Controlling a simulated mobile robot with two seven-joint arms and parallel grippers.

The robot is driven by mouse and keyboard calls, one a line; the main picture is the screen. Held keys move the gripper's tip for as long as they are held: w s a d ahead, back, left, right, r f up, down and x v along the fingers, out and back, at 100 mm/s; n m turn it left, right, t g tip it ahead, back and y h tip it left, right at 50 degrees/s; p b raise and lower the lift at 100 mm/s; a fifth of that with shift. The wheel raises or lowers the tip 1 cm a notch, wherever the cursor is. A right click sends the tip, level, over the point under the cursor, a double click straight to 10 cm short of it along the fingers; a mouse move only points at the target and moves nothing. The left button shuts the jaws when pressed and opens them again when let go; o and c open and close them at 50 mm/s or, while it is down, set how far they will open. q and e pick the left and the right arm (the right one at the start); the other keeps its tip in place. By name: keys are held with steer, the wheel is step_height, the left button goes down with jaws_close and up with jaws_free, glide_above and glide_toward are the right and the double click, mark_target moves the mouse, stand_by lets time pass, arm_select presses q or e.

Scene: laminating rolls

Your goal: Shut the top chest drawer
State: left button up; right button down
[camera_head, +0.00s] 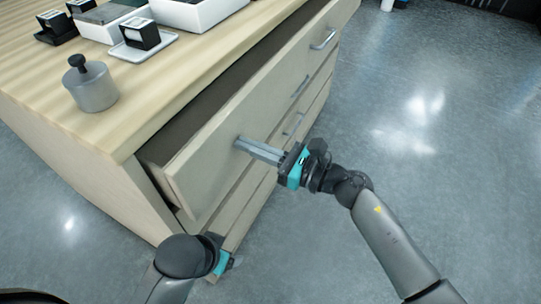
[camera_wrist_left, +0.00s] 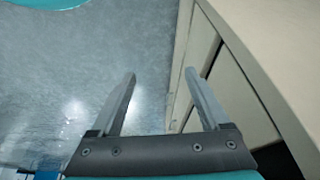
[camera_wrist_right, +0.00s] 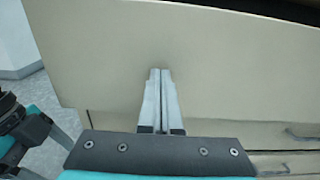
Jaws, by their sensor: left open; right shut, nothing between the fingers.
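The wooden chest's top drawer (camera_head: 237,119) stands partly open, with a dark gap between its front and the chest top. Its pale front also fills much of the right wrist view (camera_wrist_right: 215,60). My right gripper (camera_head: 238,142) is shut and empty, its fingertips at the drawer front, near the left end; they look to be touching it. In the right wrist view the shut fingers (camera_wrist_right: 160,75) point straight at the front panel. My left gripper (camera_wrist_left: 160,76) is open and empty, low beside the chest. In the head view its fingers are mostly hidden.
On the chest top are a grey weight with a knob (camera_head: 92,86), a black-and-white block on a small tray (camera_head: 143,48), and white bins (camera_head: 197,12) at the back. More closed drawers lie below. The floor (camera_head: 440,130) to the right is clear.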

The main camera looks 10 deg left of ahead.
steer(key=b+x, duration=0.1)
steer(key=x, duration=0.4)
steer(key=shift+w+a+f, duration=0.1)
steer(key=shift+w+a, duration=0.05)
steer(key=shift+a, duration=0.2)
arm_select(q)
steer(key=shift+t, duration=0.3)
steer(key=r, duration=0.4)
steer(key=shift+s+d+r+b, duration=0.2)
steer(key=shift+d+r+b, duration=0.1)
steer(key=shift+d+b, duration=0.1)
arm_select(e)
steer(key=shift+w+a+r, duration=0.1)
steer(key=shift+a+r, duration=0.15)
steer(key=shift+a, duration=0.45)
